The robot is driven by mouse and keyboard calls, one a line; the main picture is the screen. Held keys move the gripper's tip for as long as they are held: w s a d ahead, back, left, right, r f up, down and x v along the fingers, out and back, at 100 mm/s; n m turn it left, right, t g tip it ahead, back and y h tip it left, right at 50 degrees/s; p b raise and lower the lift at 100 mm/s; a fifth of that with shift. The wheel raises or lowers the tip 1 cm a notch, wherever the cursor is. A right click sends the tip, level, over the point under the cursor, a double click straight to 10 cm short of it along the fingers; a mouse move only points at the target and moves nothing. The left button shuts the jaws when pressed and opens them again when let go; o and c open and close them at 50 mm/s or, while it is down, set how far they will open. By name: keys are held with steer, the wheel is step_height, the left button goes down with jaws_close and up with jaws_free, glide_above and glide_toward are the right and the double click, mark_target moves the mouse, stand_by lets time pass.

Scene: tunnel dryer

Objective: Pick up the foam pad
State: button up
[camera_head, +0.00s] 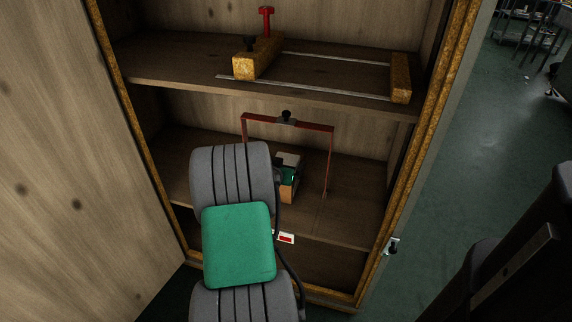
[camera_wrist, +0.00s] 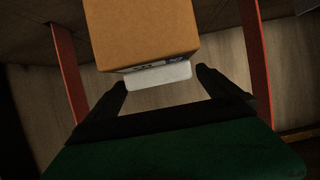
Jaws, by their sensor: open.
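A white pad with rounded corners, which looks like the foam pad (camera_wrist: 160,76), lies against an orange-brown block (camera_wrist: 143,32) in the wrist view. In the head view a pale top (camera_head: 290,158) and an orange face (camera_head: 289,190) show on the middle shelf, partly hidden by my arm. My gripper (camera_wrist: 163,79) is open, with its two black fingertips to either side of the white pad and nothing held. I cannot tell whether either finger touches it. In the head view the fingers are hidden behind my arm.
A red frame (camera_head: 330,160) with a black knob stands on the middle shelf (camera_head: 358,205) around the block; its bars flank my gripper. The shelf above (camera_head: 175,72) holds a clamp-like fixture (camera_head: 400,78). A cabinet side (camera_head: 425,130) bounds the right. Shelf to the right is clear.

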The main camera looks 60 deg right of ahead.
steer(key=c, duration=1.3)
steer(key=shift+r, duration=0.1)
steer(key=shift+c, duration=0.2)
